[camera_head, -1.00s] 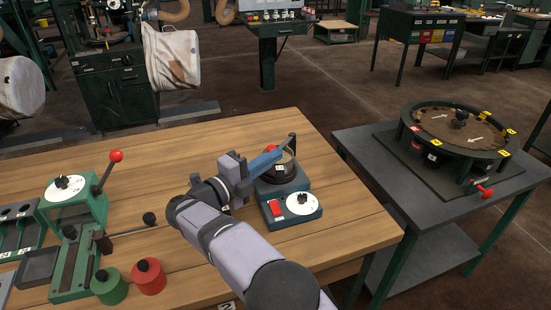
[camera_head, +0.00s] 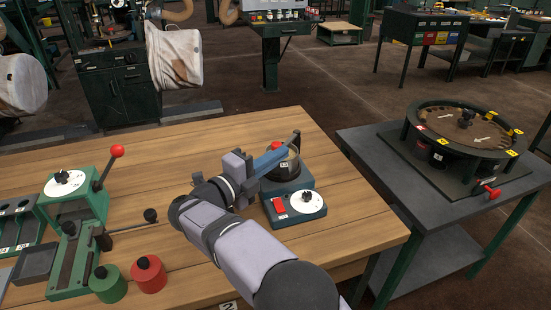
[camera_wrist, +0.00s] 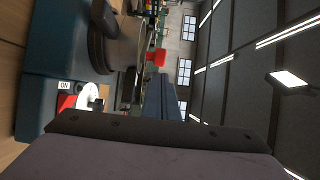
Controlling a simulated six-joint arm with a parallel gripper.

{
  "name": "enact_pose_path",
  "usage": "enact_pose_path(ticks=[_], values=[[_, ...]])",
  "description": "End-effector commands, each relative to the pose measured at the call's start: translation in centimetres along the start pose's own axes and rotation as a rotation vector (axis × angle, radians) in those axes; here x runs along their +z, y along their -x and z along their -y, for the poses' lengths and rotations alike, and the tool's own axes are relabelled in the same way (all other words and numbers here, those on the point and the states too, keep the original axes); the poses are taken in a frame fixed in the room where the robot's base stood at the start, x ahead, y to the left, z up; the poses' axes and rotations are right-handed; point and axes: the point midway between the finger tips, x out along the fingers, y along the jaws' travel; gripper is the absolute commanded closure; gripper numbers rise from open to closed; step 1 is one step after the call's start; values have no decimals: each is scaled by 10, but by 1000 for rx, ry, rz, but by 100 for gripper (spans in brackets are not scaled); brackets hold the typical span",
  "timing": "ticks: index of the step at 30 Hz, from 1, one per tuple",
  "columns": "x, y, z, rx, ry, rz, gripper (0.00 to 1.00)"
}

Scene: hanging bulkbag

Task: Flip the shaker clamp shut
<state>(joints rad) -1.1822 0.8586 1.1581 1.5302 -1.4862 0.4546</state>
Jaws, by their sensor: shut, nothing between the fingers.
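The shaker (camera_head: 285,184) stands on the wooden table, with a teal base, a white dial and a red switch. Its round container (camera_head: 287,166) sits on top, and it shows in the wrist view too (camera_wrist: 120,45). A red knob (camera_head: 277,146) shows above the container, also in the wrist view (camera_wrist: 157,57). A dark upright bar (camera_head: 296,139) rises at the container's far right side. My gripper (camera_head: 283,153) is shut, its blue fingers reaching over the container close to the knob and bar. Contact cannot be told. The fingers partly hide the clamp, so its position is unclear.
A green press with a red-knobbed lever (camera_head: 108,168) stands left on the table. Red (camera_head: 150,274) and green (camera_head: 108,284) weights lie near the front. A grey side table (camera_head: 440,185) with a round sieve device stands right. Bare wood lies between press and shaker.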

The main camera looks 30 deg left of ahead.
Motion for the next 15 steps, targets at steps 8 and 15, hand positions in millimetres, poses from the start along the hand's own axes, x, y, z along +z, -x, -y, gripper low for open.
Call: enact_pose_path(ticks=[8, 15], values=[[-25, 4, -4, 4, 2, -18, 100], [-10, 43, -4, 4, 3, -21, 100]])
